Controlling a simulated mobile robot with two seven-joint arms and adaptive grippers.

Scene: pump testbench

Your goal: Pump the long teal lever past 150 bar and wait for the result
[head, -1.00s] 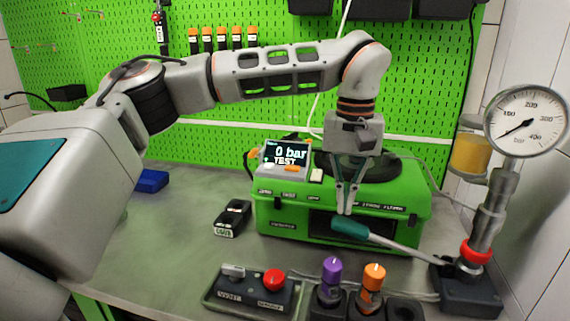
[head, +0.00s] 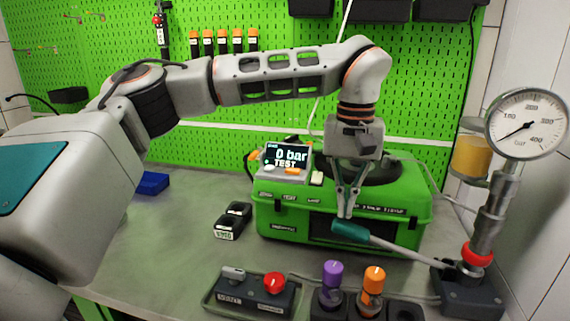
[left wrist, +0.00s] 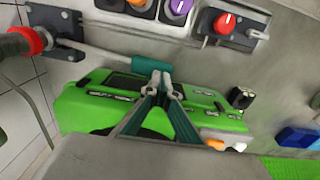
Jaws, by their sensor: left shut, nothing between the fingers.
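The long lever with a teal grip (head: 350,231) slants from the hand pump (head: 472,266) at the right up to the front of the green test case. My left gripper (head: 346,214) is shut and empty, pointing down just above the teal grip's left end. In the left wrist view the fingertips (left wrist: 161,78) overlap the edge of the teal grip (left wrist: 147,65); I cannot tell whether they touch it. The case's display (head: 287,155) reads 0 bar and TEST. The pressure gauge (head: 526,125) stands above the pump with its needle at the low end. My right gripper is not in view.
In front of the case stand a switch box with a red knob (head: 273,284), a purple-topped plug (head: 331,281) and an orange-topped plug (head: 372,284). A small black block (head: 233,221) and a blue box (head: 152,183) lie to the left. The bench between them is clear.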

